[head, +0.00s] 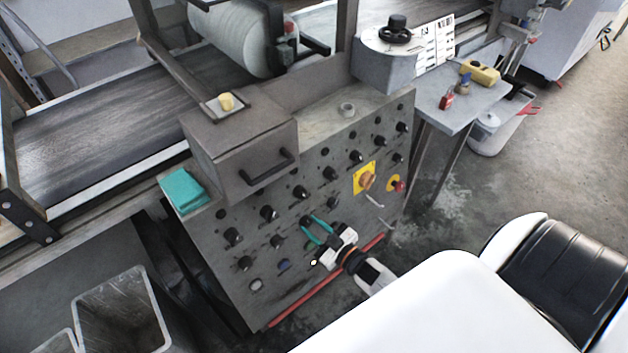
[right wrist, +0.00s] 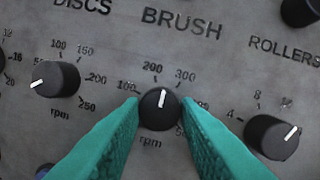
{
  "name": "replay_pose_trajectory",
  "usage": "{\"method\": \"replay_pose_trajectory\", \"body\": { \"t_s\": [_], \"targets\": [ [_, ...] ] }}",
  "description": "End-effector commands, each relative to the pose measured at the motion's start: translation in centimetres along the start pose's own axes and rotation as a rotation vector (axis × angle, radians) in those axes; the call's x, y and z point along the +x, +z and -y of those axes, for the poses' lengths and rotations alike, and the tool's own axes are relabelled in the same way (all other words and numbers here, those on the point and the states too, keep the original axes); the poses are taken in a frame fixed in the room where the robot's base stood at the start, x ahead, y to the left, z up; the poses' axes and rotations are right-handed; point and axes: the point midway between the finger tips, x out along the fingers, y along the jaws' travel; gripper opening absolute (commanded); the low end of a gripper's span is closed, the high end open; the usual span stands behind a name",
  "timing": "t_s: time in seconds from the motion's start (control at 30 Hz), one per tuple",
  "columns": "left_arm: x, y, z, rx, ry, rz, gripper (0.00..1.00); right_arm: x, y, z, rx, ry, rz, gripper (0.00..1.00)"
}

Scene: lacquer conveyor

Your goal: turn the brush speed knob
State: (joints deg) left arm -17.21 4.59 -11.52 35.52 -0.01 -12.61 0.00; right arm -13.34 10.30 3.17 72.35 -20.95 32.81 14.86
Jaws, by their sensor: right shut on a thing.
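The brush speed knob (right wrist: 160,108) is a round black knob under the printed word BRUSH. Its white pointer line aims almost straight up, between the 200 and 300 marks of an rpm scale. My right gripper (head: 314,230) has teal fingers and reaches to the front of the grey control panel (head: 330,270). In the right wrist view its two fingers (right wrist: 160,103) are on either side of the brush knob, shut on it. The fingers hide part of the scale, including its lower left and right. My left gripper is not in view.
The DISCS knob (right wrist: 54,80) is close on the left and the ROLLERS knob (right wrist: 271,137) close on the right. A yellow-backed switch (head: 366,179) and a red button (head: 398,186) sit right on the panel.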

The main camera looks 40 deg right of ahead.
Motion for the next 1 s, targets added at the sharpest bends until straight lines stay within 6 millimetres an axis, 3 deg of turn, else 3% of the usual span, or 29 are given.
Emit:
{"method": "replay_pose_trajectory", "body": {
  "t_s": [1.0],
  "targets": [
    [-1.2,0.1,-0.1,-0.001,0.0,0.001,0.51,0.1,0.4,0.2,-0.951,0.165,-0.059,0.06]
  ]
}}
